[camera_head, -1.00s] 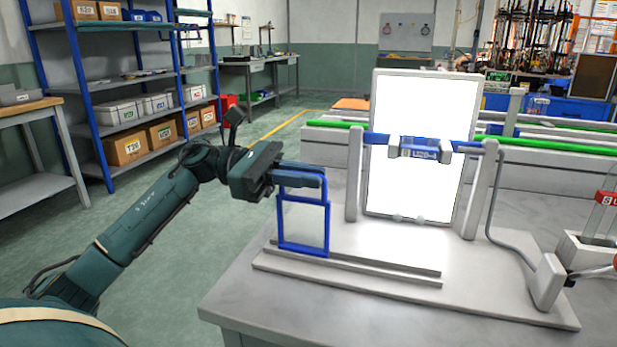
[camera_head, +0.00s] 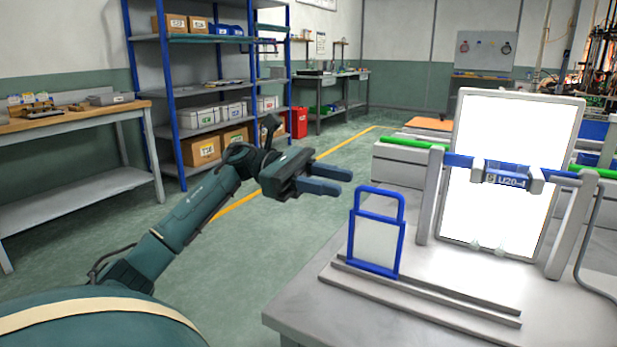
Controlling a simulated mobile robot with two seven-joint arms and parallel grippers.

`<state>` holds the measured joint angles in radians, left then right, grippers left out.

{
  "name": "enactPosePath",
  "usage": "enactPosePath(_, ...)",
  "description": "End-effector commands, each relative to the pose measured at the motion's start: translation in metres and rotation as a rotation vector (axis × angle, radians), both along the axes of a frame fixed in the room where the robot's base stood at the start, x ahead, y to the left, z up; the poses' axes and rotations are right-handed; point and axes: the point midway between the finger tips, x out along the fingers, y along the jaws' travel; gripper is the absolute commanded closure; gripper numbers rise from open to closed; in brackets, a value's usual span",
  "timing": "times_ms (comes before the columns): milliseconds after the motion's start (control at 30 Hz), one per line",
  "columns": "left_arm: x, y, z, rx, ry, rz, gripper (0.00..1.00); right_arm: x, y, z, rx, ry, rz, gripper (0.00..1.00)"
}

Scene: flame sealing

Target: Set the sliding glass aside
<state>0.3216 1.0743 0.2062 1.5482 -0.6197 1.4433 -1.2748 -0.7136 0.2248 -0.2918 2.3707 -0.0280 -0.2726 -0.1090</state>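The sliding glass (camera_head: 376,243) is a small clear pane in a blue frame with a blue loop handle on top. It stands upright at the left end of a pale rail (camera_head: 430,292) on the grey table. My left gripper (camera_head: 345,181) is to the left of the handle, apart from it. Its two fingers are spread with nothing between them. My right gripper is not in view.
A bright white panel (camera_head: 510,130) stands behind a blue holder labelled U20-1 (camera_head: 507,176) between two posts. A blue shelf rack (camera_head: 215,85) with boxes and a workbench (camera_head: 75,118) stand at the left. Open floor lies between them and the table.

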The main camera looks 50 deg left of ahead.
Motion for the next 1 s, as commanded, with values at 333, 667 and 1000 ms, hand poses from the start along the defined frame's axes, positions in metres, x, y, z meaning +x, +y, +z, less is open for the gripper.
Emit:
enactPosePath(333, -0.013, 0.046, 0.0, 0.0, 0.0, 0.002, 0.69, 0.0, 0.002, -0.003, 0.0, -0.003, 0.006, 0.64)
enactPosePath(667, -0.014, 0.048, 0.001, -0.001, -0.001, 0.001, 0.69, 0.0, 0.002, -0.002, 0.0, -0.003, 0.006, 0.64)
enactPosePath(1000, -0.014, 0.048, 0.003, -0.001, -0.001, 0.001, 0.69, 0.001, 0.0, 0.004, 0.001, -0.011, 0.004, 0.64)
